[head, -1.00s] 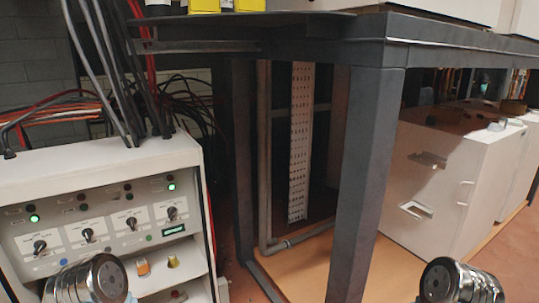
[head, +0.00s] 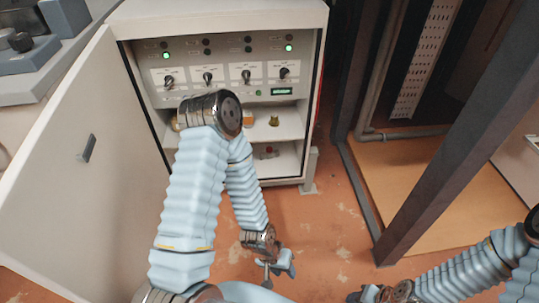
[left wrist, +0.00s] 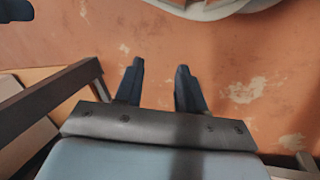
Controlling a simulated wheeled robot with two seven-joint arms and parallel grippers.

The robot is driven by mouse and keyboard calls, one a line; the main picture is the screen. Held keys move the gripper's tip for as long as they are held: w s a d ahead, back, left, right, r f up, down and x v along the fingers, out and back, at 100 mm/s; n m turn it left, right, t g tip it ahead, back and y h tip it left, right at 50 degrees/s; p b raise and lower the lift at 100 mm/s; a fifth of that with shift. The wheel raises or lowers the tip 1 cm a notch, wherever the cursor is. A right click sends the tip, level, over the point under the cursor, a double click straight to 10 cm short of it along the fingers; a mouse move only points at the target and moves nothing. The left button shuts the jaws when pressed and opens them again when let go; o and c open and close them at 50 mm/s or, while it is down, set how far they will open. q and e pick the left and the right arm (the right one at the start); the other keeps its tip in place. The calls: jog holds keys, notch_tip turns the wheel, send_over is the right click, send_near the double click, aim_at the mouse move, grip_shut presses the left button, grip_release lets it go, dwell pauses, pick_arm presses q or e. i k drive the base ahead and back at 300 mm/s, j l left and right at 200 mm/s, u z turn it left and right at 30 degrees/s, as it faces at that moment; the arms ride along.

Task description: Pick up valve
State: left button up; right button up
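A small brass-yellow piece (head: 274,121), which looks like a valve, stands on the upper shelf of the open white cabinet (head: 316,60) in the head view. An orange piece (head: 249,118) is left of it, partly behind my left arm. A small red-topped piece (head: 268,152) sits on the lower shelf. I cannot tell for certain which is the valve. My left gripper (head: 279,268) hangs over the floor in front of the cabinet, below and apart from these pieces. In the left wrist view its two fingers (left wrist: 160,66) are apart with only floor between them. My right gripper is mostly cut off by the bottom edge.
The cabinet door (head: 62,170) stands open on the left. A control panel with knobs and green lamps (head: 225,75) is above the shelf. The floor (head: 325,215) between cabinet and leg is clear.

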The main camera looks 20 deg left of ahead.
aim_at(270, 154)
jog(key=i+j+u, duration=0.35)
jog(key=i+l+u, duration=0.1)
jog(key=i+u, duration=0.25)
jog(key=i+l+u, duration=0.15)
jog(key=u, duration=0.2)
jog(key=i+l, duration=0.05)
jog(key=i, duration=0.05)
